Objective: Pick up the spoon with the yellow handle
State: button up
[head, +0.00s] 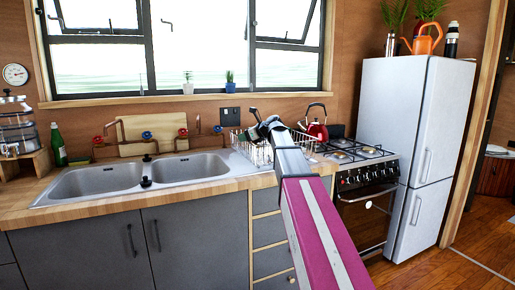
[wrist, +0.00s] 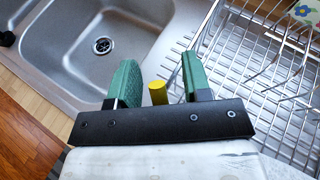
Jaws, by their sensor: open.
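My gripper (wrist: 160,85) is open, with green pads on its two fingers. Between the fingers in the wrist view is a short yellow cylinder, the end of the yellow handle (wrist: 158,93). The rest of the spoon is hidden behind the black gripper body. In the head view my gripper (head: 265,128) is over the wire dish rack (head: 258,158) on the counter. The spoon cannot be made out in the head view.
The double steel sink (head: 105,178) lies left of the rack. The stove (head: 355,155), with a red kettle (head: 317,128) on it, and the white fridge (head: 415,120) are on the right. A plate with a blue flower (wrist: 303,12) leans in the rack's far corner.

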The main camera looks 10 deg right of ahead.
grip_shut()
